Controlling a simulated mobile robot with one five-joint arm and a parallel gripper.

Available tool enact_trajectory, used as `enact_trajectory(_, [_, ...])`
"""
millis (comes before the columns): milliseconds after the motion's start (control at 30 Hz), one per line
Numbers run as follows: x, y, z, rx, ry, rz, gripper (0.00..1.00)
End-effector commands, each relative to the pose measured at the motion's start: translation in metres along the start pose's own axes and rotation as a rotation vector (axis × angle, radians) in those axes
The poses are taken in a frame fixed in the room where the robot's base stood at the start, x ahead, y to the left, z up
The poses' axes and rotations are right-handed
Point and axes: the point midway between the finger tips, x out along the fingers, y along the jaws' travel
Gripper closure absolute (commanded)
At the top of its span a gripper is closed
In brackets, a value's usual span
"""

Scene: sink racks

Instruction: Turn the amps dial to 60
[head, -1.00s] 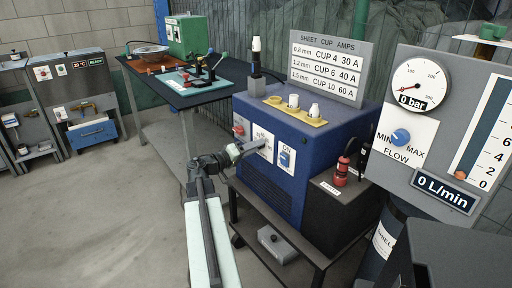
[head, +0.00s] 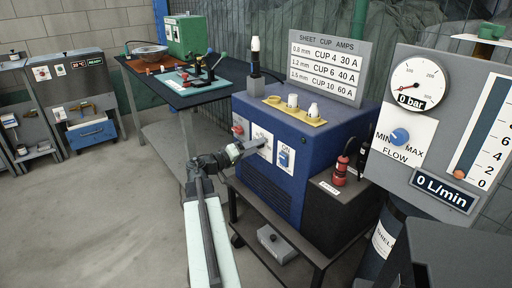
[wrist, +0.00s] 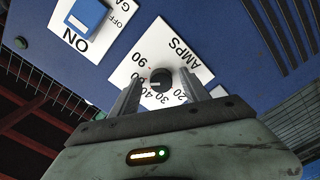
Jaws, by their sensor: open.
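The amps dial (wrist: 160,80) is a small black knob with a white mark, on a white plate (wrist: 131,70) on the blue welder's front. In the wrist view its mark points left, toward the 30, 40 and 60 figures; I cannot tell exactly which one. My gripper (wrist: 160,84) is open, with one finger on each side of the dial; whether they touch it is unclear. In the head view my gripper (head: 258,144) reaches the front of the blue welder (head: 290,185) and hides the dial.
A blue ON/OFF gas switch (wrist: 87,15) sits beside the dial plate. The sheet/cup/amps chart (head: 326,67) stands on the welder. A grey panel with a flow knob (head: 400,136) is at right. A dark work table (head: 195,90) is behind left.

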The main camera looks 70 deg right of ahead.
Motion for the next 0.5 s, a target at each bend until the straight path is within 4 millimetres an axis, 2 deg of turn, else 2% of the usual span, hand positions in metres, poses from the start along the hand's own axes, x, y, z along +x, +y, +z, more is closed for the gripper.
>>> enact_trajectory(133, [-0.02,0.0,0.001,0.0,0.003,-0.002,0.46])
enact_trajectory(300, [-0.054,0.001,0.002,0.0,0.002,-0.002,0.46])
enact_trajectory(500, [-0.075,0.001,0.002,0.0,-0.001,0.0,0.46])
